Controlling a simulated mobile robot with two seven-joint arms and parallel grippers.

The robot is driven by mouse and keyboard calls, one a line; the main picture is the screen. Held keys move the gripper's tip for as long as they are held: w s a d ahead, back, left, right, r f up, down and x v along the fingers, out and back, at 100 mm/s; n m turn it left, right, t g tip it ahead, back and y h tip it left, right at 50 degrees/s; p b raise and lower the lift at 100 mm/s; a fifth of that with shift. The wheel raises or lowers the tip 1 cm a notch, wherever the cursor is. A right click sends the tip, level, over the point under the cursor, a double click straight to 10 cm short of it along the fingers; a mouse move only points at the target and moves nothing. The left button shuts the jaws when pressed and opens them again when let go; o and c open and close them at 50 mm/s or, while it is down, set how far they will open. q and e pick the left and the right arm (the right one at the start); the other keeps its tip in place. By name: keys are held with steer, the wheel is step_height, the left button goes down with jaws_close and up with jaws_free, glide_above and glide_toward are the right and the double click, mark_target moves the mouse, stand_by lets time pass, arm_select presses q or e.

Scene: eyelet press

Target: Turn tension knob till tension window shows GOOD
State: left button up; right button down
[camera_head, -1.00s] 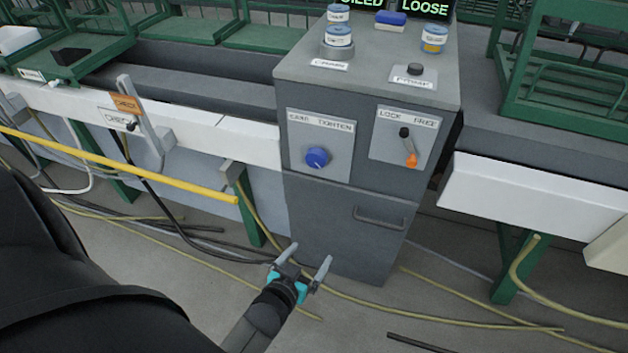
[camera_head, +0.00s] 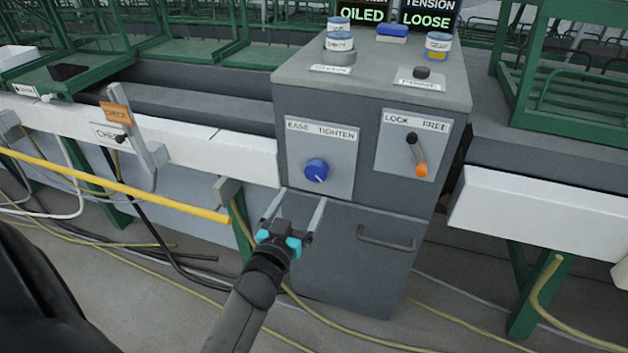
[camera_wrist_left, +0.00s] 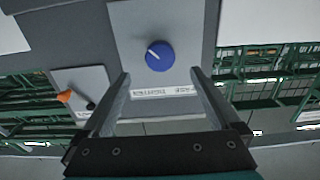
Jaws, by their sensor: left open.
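The blue tension knob (camera_head: 316,170) sits on a pale plate labelled EASE TIGHTEN on the front of the grey cabinet (camera_head: 345,250). Its white pointer mark points to the lower right in the head view. The tension window (camera_head: 427,20) at the top reads LOOSE in green. My left gripper (camera_head: 295,205) is open and empty, just below the knob and apart from it. In the left wrist view the knob (camera_wrist_left: 160,56) appears beyond the open fingers, between them. My right gripper is not in view.
A LOCK FREE lever with an orange end (camera_head: 421,170) is right of the knob. An OILED window (camera_head: 361,14) is beside the tension window. Tins (camera_head: 438,46) stand on the cabinet top. A yellow rail (camera_head: 120,187) runs along the left.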

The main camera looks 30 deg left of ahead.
mark_target(315, 176)
arm_select(q)
steer(key=b+x, duration=0.2)
steer(key=x, duration=0.6)
steer(key=shift+d+f, duration=0.1)
steer(key=shift+w, duration=0.45)
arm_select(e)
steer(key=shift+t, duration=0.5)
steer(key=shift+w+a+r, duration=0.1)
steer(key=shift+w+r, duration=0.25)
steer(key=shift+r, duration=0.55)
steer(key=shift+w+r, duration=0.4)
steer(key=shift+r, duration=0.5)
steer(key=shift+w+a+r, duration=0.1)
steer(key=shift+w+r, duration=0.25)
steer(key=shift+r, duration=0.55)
arm_select(q)
steer(key=shift+c, duration=0.2)
steer(key=c, duration=1.3)
steer(key=shift+m, duration=0.4)
